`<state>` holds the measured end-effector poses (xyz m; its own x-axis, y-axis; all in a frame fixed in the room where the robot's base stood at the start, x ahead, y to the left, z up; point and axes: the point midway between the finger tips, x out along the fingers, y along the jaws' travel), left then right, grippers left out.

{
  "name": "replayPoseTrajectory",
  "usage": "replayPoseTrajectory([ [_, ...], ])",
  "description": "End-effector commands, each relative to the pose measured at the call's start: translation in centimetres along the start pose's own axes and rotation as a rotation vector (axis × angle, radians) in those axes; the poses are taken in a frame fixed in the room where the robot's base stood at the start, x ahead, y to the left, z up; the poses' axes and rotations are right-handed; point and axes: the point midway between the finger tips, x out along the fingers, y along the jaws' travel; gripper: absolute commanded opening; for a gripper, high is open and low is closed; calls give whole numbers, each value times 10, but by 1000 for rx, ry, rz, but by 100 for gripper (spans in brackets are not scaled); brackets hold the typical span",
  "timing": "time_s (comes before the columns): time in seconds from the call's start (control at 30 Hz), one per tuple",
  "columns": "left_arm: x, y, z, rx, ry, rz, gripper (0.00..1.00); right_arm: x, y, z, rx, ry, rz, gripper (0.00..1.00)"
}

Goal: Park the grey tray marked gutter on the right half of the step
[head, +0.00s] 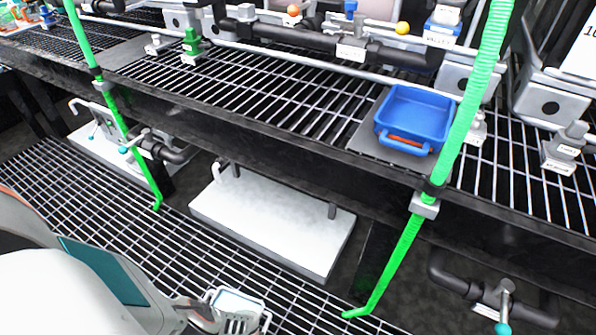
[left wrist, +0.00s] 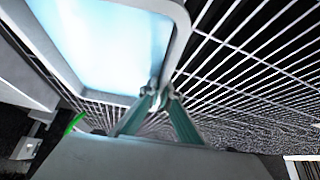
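The step, a pale grey block (head: 270,222), sits low under the shelf in the middle of the head view; its top is bare. In the left wrist view a grey-rimmed tray with a pale bluish inside (left wrist: 110,45) fills the upper left. My left gripper (left wrist: 160,98) has its two fingers brought together at the tray's near rim. In the head view the left gripper is at the bottom, beside a small pale grey piece (head: 238,303) that looks like part of this tray, in front of the step. My arm hides much there. No gutter marking is readable. My right gripper is out of view.
A blue tray (head: 416,115) stands on the dark shelf above. Green hoses (head: 400,255) hang down to the right and left of the step. Pipework with teal-handled valves (head: 505,300) flanks it. Grating floor lies in front; the shelf edge overhangs the step's back.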

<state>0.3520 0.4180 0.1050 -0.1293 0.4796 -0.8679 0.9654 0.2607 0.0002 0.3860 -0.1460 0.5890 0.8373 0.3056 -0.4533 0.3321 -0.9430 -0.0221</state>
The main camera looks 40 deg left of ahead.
Motion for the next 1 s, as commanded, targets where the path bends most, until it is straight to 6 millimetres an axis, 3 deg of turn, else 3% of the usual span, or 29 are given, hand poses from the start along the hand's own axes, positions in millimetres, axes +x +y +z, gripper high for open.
replayPoseTrajectory([
  [1.0, -2, -12, 4, -49, 3, -27, 0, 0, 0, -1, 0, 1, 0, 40],
])
